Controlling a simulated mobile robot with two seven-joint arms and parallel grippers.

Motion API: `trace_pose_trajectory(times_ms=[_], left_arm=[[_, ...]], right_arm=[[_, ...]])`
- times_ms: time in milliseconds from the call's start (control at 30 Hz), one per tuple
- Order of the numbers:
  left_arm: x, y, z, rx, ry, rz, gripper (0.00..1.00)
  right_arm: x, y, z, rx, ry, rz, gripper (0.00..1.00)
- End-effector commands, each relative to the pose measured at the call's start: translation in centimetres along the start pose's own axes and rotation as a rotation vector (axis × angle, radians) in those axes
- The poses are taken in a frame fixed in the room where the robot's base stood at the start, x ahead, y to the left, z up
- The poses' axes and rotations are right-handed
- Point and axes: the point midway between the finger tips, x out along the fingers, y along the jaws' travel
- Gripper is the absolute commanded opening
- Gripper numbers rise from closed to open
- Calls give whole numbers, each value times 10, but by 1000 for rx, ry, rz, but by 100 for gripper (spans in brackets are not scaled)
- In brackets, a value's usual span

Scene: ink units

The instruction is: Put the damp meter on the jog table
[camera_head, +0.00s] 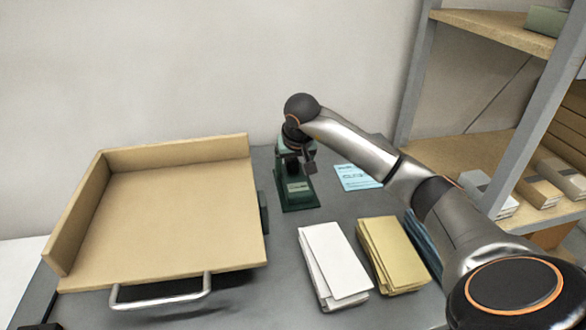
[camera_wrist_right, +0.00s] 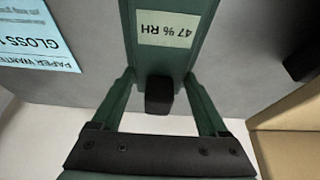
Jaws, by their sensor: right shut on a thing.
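The damp meter (camera_head: 297,190) is a dark green device with a pale label on its foot, at the back middle of the grey bench, right of the jog table. In the wrist view its label on the green body (camera_wrist_right: 188,60) reads 47 % RH. My right gripper (camera_head: 296,150) comes down over its upper part and is shut on it; the exact contact is partly hidden. The meter looks upright, and I cannot tell whether it touches the bench. The jog table (camera_head: 170,225) is a tan tray with raised back and left walls; its top is empty.
A white paper stack (camera_head: 332,262) and a yellow stack (camera_head: 393,252) lie in front of the meter. A blue printed sheet (camera_head: 356,177) lies to its right. A metal handle (camera_head: 160,301) sticks out at the jog table's front. A shelf rack (camera_head: 500,145) stands at the right.

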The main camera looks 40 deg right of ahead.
Motion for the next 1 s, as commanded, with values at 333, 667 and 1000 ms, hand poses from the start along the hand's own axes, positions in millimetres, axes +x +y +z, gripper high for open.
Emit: trace_pose_trajectory(times_ms=[333,667,1000], left_arm=[[0,0,1,0,-2,-1,50],[-1,0,1,0,-2,-1,50],[-6,1,-5,-1,-2,0,50]], right_arm=[[1,0,0,1,0,1,89],[0,0,0,1,0,0,100],[-50,0,-3,1,6,0,100]])
